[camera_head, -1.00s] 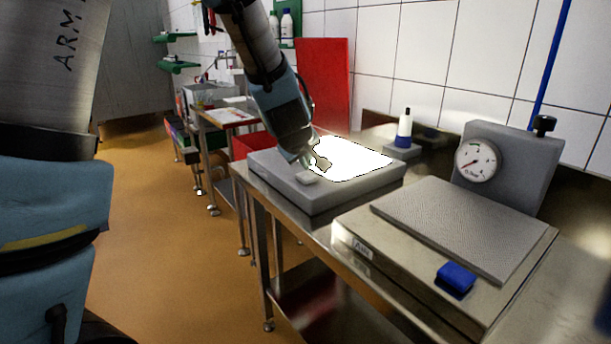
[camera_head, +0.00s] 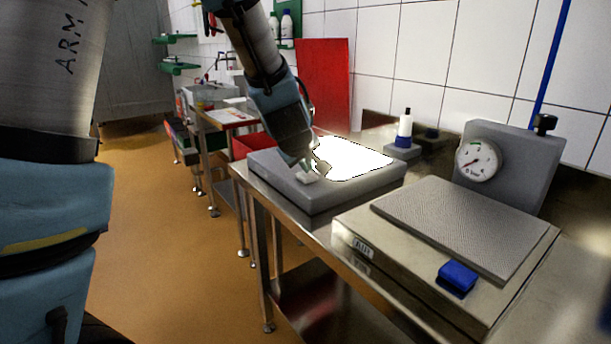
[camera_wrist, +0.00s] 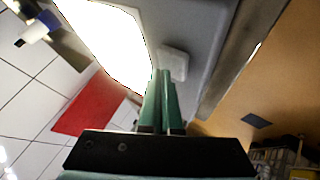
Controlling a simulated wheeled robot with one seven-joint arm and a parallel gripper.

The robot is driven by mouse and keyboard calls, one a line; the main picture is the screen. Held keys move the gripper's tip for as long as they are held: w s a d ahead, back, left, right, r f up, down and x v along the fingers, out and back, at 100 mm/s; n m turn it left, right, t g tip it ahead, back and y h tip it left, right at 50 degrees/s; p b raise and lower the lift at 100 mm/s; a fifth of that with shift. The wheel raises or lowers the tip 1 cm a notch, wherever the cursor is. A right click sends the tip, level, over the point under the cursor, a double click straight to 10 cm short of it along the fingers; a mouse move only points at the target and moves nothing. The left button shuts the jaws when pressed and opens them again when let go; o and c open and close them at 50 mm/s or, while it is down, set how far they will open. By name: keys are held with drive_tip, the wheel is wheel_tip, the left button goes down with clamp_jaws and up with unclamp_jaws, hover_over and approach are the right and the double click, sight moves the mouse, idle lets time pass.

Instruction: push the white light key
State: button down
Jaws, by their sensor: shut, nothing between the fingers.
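The white light key (camera_head: 308,177) is a small pale block on the front left part of a grey box, beside its bright white lit panel (camera_head: 352,160). The key (camera_wrist: 173,64) also shows in the wrist view, just beyond the fingertips, with the lit panel to its left. My gripper (camera_head: 318,169) is shut and empty, pointing down at the key from above. In the wrist view its two green fingers (camera_wrist: 162,76) lie together, with their tips at the key's near edge. I cannot tell whether they touch it.
The grey box (camera_head: 330,195) stands on a steel table. To its right are a steel scale (camera_head: 400,262) with a blue block (camera_head: 457,278) and a round dial gauge (camera_head: 478,160). A white and blue bottle (camera_head: 404,130) stands behind, near the tiled wall.

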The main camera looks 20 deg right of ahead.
sight(307, 177)
drive_tip(key=shift+f+b, duration=0.3)
drive_tip(key=shift+f, duration=0.1)
drive_tip(key=shift+r, duration=0.1)
idle(0.3)
drive_tip(key=shift+r+p, duration=0.7)
drive_tip(key=shift+p, duration=0.1)
drive_tip(key=shift+r, duration=0.1)
wheel_tip(307, 177, up, 6)
drive_tip(key=p, duration=0.6)
